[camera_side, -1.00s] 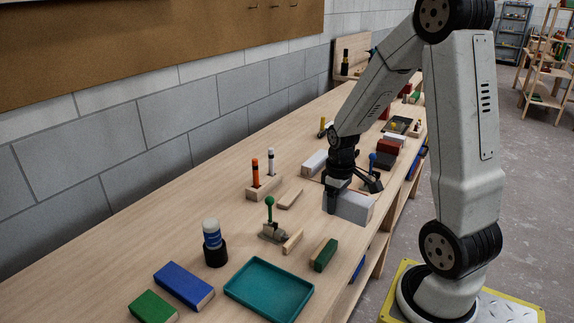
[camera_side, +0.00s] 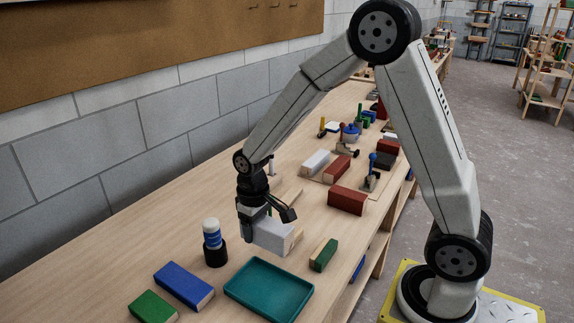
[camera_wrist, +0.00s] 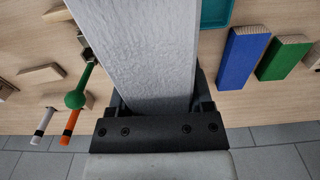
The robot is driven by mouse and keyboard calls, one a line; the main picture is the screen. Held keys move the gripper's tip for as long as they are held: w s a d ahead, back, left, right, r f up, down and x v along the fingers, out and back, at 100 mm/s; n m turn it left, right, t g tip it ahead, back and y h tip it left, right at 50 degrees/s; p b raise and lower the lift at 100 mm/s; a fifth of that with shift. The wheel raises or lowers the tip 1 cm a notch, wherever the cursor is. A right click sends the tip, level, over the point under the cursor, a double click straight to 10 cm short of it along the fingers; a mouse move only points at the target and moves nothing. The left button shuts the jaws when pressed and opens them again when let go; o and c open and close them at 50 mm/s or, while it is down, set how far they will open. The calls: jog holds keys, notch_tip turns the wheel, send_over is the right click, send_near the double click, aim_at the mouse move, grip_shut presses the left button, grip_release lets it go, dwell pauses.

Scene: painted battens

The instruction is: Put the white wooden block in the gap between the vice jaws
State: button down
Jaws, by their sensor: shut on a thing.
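My gripper (camera_side: 266,217) is shut on a white wooden block (camera_side: 272,236) and holds it over the near-middle of the bench. In the wrist view the white block (camera_wrist: 150,50) lies between the fingers of my gripper (camera_wrist: 155,112) and reaches away toward the top edge. A second white block (camera_side: 315,162) lies farther along the bench, beside a red block (camera_side: 337,169). Another red block (camera_side: 347,200) lies nearer, with clamps with red (camera_side: 342,140) and blue (camera_side: 371,172) handles close by. I cannot tell which pieces are the vice jaws.
A green-knobbed clamp (camera_wrist: 77,98) and orange (camera_wrist: 70,125) and white (camera_wrist: 41,125) markers are near the held block.

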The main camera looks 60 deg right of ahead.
jog(key=shift+w+a, duration=0.15)
jog(key=shift+a, duration=0.25)
jog(key=shift+d, duration=0.1)
jog(key=s+d+m, duration=0.3)
jog(key=d+m, duration=0.5)
jog(key=m, duration=0.1)
jog(key=s+d+m, duration=0.4)
jog(key=d+m, duration=0.4)
jog(key=m, duration=0.1)
jog(key=shift+f, duration=0.3)
jog(key=shift+f, duration=0.1)
jog(key=shift+f, duration=2.15)
